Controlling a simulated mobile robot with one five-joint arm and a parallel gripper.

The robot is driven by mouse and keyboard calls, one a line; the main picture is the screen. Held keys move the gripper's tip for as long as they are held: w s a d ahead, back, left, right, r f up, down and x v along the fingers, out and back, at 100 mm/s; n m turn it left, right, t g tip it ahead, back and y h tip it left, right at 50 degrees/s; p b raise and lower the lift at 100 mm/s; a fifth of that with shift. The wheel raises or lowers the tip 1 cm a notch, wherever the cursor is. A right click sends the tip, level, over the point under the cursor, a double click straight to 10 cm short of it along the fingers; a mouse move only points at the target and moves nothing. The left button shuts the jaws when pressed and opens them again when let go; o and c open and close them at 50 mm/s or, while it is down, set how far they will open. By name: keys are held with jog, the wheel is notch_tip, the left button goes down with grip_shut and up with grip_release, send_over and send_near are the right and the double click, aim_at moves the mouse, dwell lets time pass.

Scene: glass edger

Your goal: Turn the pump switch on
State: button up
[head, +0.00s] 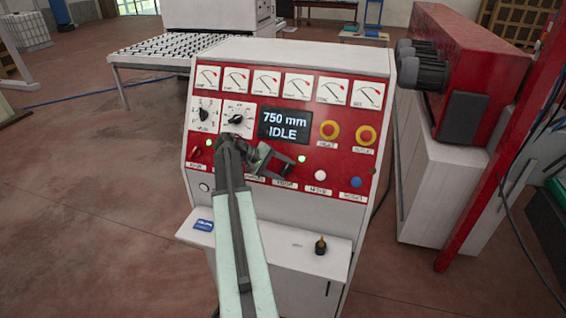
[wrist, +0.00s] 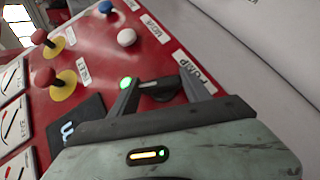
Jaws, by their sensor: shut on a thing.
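The pump switch (wrist: 160,88) is a small dark handle on the red control panel, above a white PUMP label (wrist: 195,72) in the wrist view. My gripper (wrist: 158,91) has a finger on each side of the handle and is shut on it. In the head view my gripper (head: 278,160) is at the lower middle of the panel, over the PUMP label (head: 285,184), and mostly hides the switch. A green lamp (wrist: 126,83) beside the switch is lit; it also shows in the head view (head: 302,159). I cannot tell which position the switch is in.
The display (head: 284,126) reads 750 mm IDLE. Right of the switch are a white button (head: 320,175), a blue button (head: 356,182) and two red mushroom buttons on yellow. A shelf (head: 290,250) below holds a blue card (head: 203,225) and a small dark knobbed object (head: 320,246).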

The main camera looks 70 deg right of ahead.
jog(key=shift+r+m+t+p, duration=0.15)
jog(key=shift+m+t+p, duration=0.15)
jog(key=shift+m+p, duration=0.15)
jog(key=shift+y, duration=0.4)
jog(key=o, duration=1.4)
jog(key=w+a+r+p, duration=0.1)
jog(key=w+a, duration=0.2)
jog(key=w, duration=0.1)
jog(key=w+a+r+p, duration=0.1)
jog(key=w+a, duration=0.2)
jog(key=w, duration=0.1)
jog(key=w+a+r+p, duration=0.1)
jog(key=w+a, duration=0.2)
jog(key=w, duration=0.2)
jog(key=shift+p, duration=0.3)
